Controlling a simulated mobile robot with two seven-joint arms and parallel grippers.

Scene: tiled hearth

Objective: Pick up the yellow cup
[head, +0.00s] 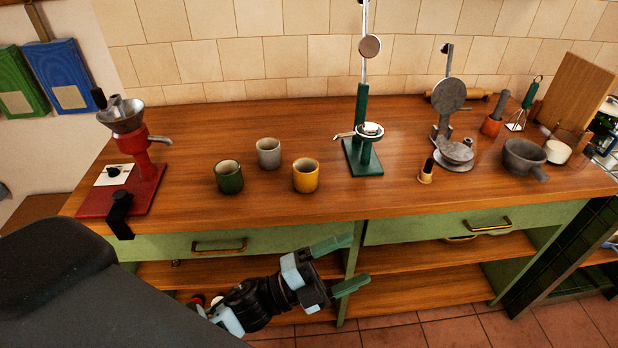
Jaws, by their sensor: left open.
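The yellow cup (306,176) stands upright on the wooden counter, near the middle of the head view. A green cup (229,177) stands to its left, and a grey cup (269,153) stands behind and between them. My left gripper (345,266) is in front of the counter, below the level of its top. It is open and empty, with its two green fingers pointing right. It is apart from the yellow cup, lower and nearer to me. My right gripper is not in view.
A red grinder (140,170) stands at the counter's left end. A green-based lever device (364,155) stands right of the yellow cup, with a small brass-based stamp (426,172) and a grey press (453,150) further right. Drawers with brass handles (219,247) lie under the counter edge.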

